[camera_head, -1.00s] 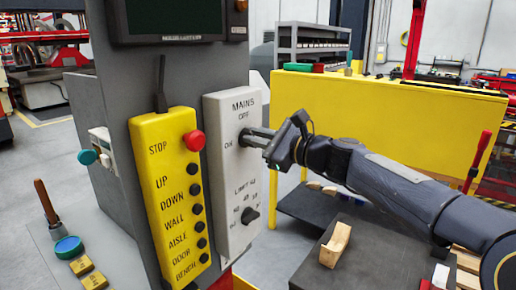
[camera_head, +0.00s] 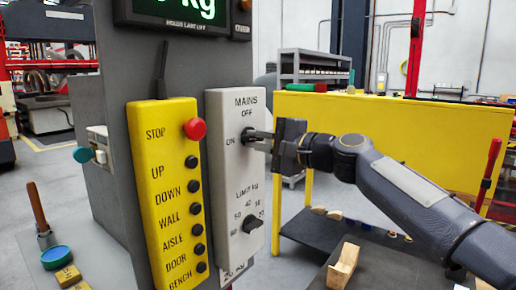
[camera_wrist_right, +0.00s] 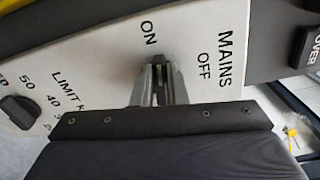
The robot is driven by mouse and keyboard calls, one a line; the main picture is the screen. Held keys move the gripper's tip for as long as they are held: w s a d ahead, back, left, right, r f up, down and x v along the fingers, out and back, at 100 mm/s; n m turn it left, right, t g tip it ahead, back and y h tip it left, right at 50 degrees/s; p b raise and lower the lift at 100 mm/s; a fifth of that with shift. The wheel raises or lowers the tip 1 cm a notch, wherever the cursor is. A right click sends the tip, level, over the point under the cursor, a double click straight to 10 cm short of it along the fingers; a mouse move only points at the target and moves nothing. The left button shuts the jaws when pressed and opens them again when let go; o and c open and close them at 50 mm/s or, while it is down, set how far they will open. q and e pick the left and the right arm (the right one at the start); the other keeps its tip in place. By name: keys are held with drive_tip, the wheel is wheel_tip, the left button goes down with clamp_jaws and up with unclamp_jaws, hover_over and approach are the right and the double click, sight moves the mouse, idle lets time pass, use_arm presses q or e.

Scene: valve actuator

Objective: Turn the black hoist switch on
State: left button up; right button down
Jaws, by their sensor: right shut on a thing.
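The black mains switch (camera_wrist_right: 158,59) is on a light grey panel (camera_head: 223,180) marked MAINS, OFF and ON. In the right wrist view its dark tip shows between my fingertips, toward ON; the rest is hidden. My right gripper (camera_head: 257,136) comes from the right and is shut on the switch; its fingers also show in the right wrist view (camera_wrist_right: 158,85). My left gripper is not in view.
A black LIMIT KG knob (camera_head: 253,224) sits lower on the panel. A yellow button box (camera_head: 168,190) with a red STOP button (camera_head: 195,129) stands just left. A yellow barrier (camera_head: 400,125) and a dark table with a wooden block (camera_head: 343,266) are at the right.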

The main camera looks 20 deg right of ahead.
drive_tip(key=shift+f+n+b, duration=0.2)
drive_tip(key=shift+n+b, duration=0.1)
drive_tip(key=shift+n, duration=0.1)
idle(0.3)
drive_tip(key=c, duration=1.4)
unclamp_jaws()
drive_tip(key=shift+c, duration=0.2)
drive_tip(key=shift+d+r, duration=0.1)
drive_tip(key=b+v, duration=0.1)
drive_tip(key=v, duration=0.6)
drive_tip(key=shift+s+d, duration=0.15)
drive_tip(key=shift+s, duration=0.2)
